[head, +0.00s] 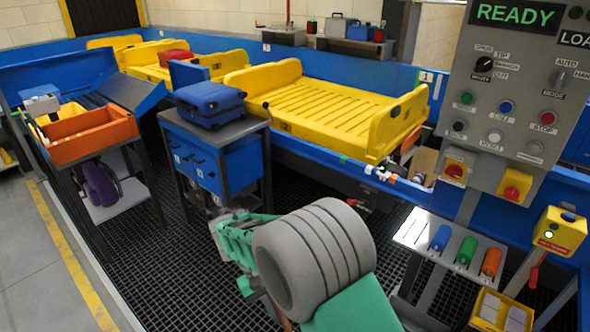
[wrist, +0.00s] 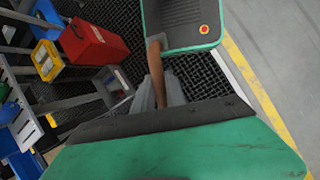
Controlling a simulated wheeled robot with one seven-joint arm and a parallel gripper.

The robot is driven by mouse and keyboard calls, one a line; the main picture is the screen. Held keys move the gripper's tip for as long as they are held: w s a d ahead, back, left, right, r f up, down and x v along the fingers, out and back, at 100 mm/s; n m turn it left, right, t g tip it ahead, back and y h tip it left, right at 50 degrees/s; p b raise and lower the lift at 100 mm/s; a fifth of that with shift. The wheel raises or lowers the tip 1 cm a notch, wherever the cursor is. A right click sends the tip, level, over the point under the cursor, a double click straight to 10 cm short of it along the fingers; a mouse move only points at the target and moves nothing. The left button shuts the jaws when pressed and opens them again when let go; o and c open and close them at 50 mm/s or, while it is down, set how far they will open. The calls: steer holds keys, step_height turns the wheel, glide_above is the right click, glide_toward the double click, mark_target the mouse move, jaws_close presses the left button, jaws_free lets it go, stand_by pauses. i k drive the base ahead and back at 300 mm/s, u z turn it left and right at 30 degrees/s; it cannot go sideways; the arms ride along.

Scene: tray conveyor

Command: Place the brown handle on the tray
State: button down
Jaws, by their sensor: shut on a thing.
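The brown handle (wrist: 156,72) is a slim bar in the wrist view. My gripper (wrist: 159,92) is shut on it, with a grey finger on either side, and one end sticks out past the fingertips. In the head view the fingers are hidden or unclear behind my arm; a small brown piece shows at the bottom edge below it. The nearest yellow tray (head: 340,105), slatted with raised ends, sits on the conveyor at the upper middle of the head view. It looks empty. My gripper is apart from it, on the near side.
A blue suitcase (head: 210,103) stands on a blue cabinet (head: 205,165) left of the tray. A red case (head: 176,57) lies on a farther tray. A control panel (head: 520,90) rises at right, above a rack of coloured cylinders (head: 465,250). Orange bin (head: 95,140) at left.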

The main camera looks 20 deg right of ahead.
mark_target(348, 122)
steer(key=z, duration=0.45)
steer(key=i, duration=1.4)
steer(key=z, duration=0.2)
steer(key=i, duration=1.45)
steer(key=u, duration=0.25)
